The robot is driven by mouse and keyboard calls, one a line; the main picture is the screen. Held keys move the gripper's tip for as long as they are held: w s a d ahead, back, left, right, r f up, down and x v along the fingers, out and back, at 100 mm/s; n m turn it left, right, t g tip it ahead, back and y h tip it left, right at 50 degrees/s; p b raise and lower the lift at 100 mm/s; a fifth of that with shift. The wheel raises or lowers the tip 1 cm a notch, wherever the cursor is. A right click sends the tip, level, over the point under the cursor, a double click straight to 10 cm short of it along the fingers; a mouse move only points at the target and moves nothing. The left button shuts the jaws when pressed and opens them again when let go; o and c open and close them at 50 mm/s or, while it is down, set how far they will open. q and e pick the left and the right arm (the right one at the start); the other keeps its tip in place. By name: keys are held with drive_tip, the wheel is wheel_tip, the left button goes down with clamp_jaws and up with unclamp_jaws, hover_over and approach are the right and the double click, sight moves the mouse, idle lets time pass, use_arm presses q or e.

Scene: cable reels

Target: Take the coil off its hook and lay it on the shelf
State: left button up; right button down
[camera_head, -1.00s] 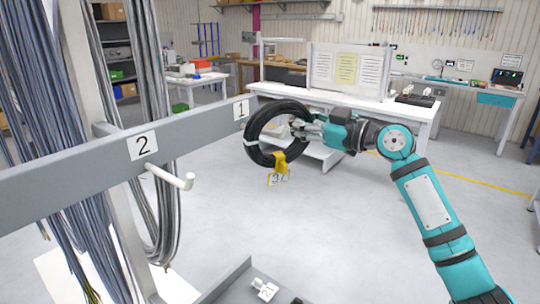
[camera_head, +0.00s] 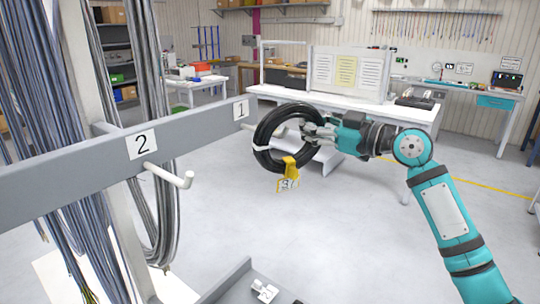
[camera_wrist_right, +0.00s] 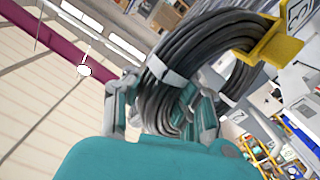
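A black coil (camera_head: 262,149) with white bands and a yellow numbered tag (camera_head: 289,172) hangs upright in the head view, just right of the rail's label 1. My right gripper (camera_head: 312,131) is shut on the coil's upper right side. The right wrist view shows the coil (camera_wrist_right: 205,45) between the fingers (camera_wrist_right: 160,112). A short white hook (camera_head: 246,126) shows between label 1 and the coil; I cannot tell if its tip is inside the ring. A grey shelf edge (camera_head: 228,280) shows at the bottom of the head view. My left gripper is out of view.
The grey rail (camera_head: 75,170) crosses the left side; its second hook (camera_head: 170,175) by label 2 is empty. Grey cable bundles hang behind it. A white tagged item (camera_head: 265,291) lies by the shelf edge. A white workbench (camera_head: 370,108) stands behind; open floor lies between.

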drive_tip(key=shift+b+v, duration=0.35)
drive_tip(key=shift+v, duration=0.95)
drive_tip(key=shift+s+a, duration=0.15)
drive_tip(key=shift+s, duration=0.05)
drive_tip(key=b+v, duration=0.2)
drive_tip(key=v, duration=0.5)
drive_tip(key=shift+d+b, duration=0.25)
drive_tip(key=shift+b, duration=0.1)
drive_tip(key=g+h+p, duration=0.1)
drive_tip(key=p, duration=0.4)
drive_tip(key=d+m+g+h+p, duration=0.1)
drive_tip(key=p, duration=0.4)
drive_tip(key=s+m+g+h+p, duration=0.1)
drive_tip(key=h+p, duration=0.1)
drive_tip(key=p, duration=0.3)
drive_tip(key=shift+s+d+g+p, duration=0.15)
drive_tip(key=shift+d+g+p, duration=0.15)
drive_tip(key=shift+g, duration=0.1)
